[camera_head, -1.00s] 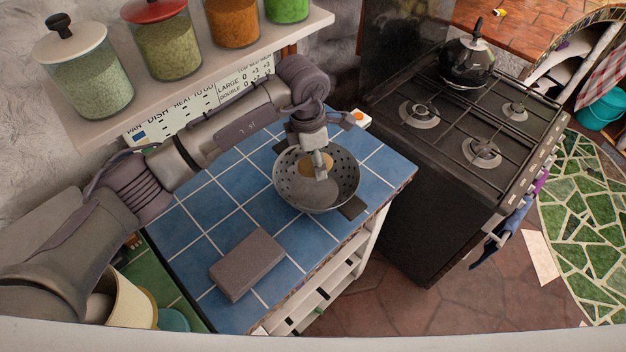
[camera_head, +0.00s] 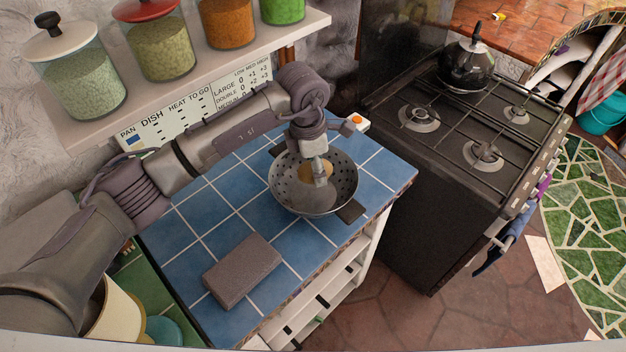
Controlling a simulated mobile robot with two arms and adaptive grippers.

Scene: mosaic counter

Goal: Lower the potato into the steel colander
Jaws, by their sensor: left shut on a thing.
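The steel colander (camera_head: 342,197) stands on the blue tiled counter, its dark handle pointing to the lower right. My left gripper (camera_head: 319,176) reaches down into the colander's opening from above. It is shut on the potato (camera_head: 309,171), a tan shape partly hidden behind the fingers. The potato shows within the colander's rim; I cannot tell whether it touches the bottom. My right gripper is not in view.
A grey-brown block (camera_head: 242,270) lies on the counter (camera_head: 206,229) in front of the colander. A shelf (camera_head: 190,72) with several glass jars overhangs the back. A black stove (camera_head: 455,130) with a kettle (camera_head: 467,68) stands to the right.

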